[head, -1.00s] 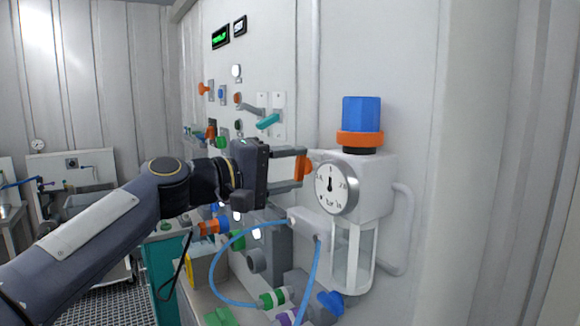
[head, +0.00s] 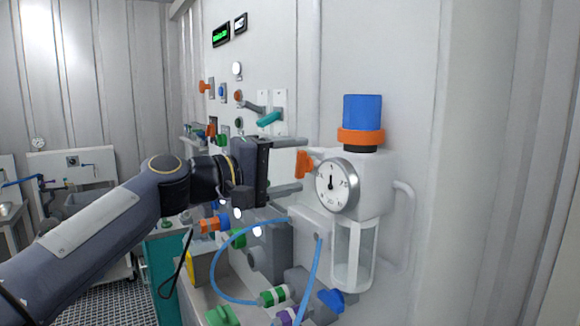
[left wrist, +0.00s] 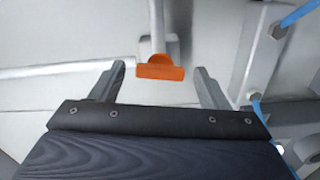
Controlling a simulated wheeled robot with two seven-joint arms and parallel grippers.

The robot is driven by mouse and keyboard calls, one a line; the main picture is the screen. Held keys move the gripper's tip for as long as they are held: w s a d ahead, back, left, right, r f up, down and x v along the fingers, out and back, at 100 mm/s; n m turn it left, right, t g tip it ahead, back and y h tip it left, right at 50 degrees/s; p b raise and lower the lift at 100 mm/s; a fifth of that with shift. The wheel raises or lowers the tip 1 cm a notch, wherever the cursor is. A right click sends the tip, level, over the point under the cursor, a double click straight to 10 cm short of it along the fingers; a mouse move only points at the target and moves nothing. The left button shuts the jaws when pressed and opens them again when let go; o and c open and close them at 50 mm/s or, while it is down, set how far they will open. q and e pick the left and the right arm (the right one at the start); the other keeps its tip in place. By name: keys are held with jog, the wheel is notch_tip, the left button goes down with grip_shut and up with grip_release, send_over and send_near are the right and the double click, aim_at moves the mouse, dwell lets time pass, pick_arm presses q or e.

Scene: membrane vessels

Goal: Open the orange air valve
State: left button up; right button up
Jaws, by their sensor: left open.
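The orange air valve (head: 302,164) is a small orange handle on the left of the white air unit, beside its round gauge (head: 337,186). My left gripper (head: 299,165) is open, with one finger above the handle and one below it. In the left wrist view the orange handle (left wrist: 160,72) lies crosswise ahead of the palm, between the spread fingertips of the left gripper (left wrist: 160,69). A visible gap separates it from each finger. My right gripper is not in view.
The air unit carries a blue knob with an orange ring (head: 361,120) on top and a clear bowl (head: 354,255) below. Blue tubes (head: 228,245) loop beneath my gripper. A teal lever (head: 268,119) sits on the panel behind. The wall to the right is bare.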

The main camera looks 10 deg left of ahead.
pick_arm(q)
jog(key=b+v, duration=0.2)
jog(key=v, duration=0.5)
jog(key=shift+s+a, duration=0.3)
jog(key=s+f+m+g+y+p, duration=0.1)
jog(key=s+f+g+y, duration=0.1)
jog(key=s+f, duration=0.6)
jog(key=s+a+f+m+g+y+p, duration=0.1)
jog(key=s+f+y, duration=0.3)
jog(key=f, duration=1.2)
jog(key=s+a+f+m+g+y+p, duration=0.1)
jog(key=s+f+m+g+y, duration=0.2)
jog(key=s+f, duration=0.9)
jog(key=shift+f+g+p, duration=0.3)
jog(key=shift+g+p, duration=0.05)
jog(key=shift+g, duration=0.25)
